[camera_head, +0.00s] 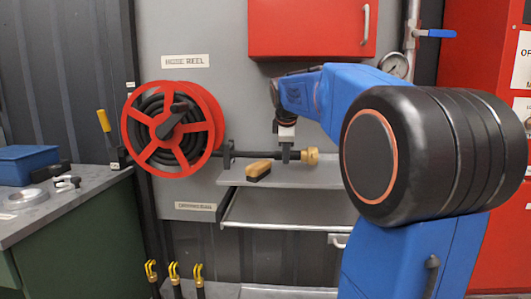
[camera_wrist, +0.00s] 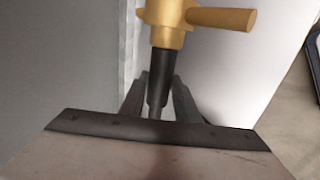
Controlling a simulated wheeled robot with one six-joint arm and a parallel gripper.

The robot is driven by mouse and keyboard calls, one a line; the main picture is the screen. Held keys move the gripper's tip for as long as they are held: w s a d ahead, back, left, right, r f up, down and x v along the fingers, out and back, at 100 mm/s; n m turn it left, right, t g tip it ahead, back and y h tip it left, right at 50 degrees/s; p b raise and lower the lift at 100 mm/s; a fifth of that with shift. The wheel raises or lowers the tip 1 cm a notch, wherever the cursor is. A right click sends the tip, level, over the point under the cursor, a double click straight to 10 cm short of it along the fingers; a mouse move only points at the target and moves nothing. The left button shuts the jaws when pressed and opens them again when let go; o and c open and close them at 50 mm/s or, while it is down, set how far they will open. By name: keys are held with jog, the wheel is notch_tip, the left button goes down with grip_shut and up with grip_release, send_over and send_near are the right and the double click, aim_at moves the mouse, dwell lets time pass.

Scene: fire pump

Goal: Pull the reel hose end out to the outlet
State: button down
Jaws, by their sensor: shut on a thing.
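The red hose reel (camera_head: 207,101) with black hose wound on it is mounted on the grey wall panel in the head view. Its hose end runs right from a bracket beside the reel and finishes in a brass nozzle (camera_head: 309,156). My gripper (camera_head: 287,153) points down and is shut on the black hose end just left of the brass. In the wrist view the fingers stand on both sides of the black hose end (camera_wrist: 160,75), and the brass nozzle (camera_wrist: 168,22) with its side handle lies beyond them. I cannot single out the outlet.
A grey shelf (camera_head: 330,175) lies just below the hose end, with a wooden-backed brush (camera_head: 258,171) on it. A red box (camera_head: 310,28) hangs above. A pressure gauge (camera_head: 394,66) and a blue-lever valve (camera_head: 436,33) are behind my arm. A workbench (camera_head: 60,205) stands left.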

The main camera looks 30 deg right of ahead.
jog(key=s+d, duration=0.5)
jog(key=d, duration=0.1)
jog(key=s+d, duration=0.5)
jog(key=d, duration=0.1)
jog(key=s+d, duration=0.5)
jog(key=d, duration=0.2)
jog(key=shift+d, duration=0.1)
jog(key=shift+s, duration=0.1)
jog(key=c, duration=1.4)
grip_release()
jog(key=shift+s+d, duration=0.1)
jog(key=shift+d, duration=0.05)
jog(key=shift+o, duration=0.2)
jog(key=shift+r, duration=0.1)
jog(key=v, duration=1.7)
jog(key=shift+r, duration=0.1)
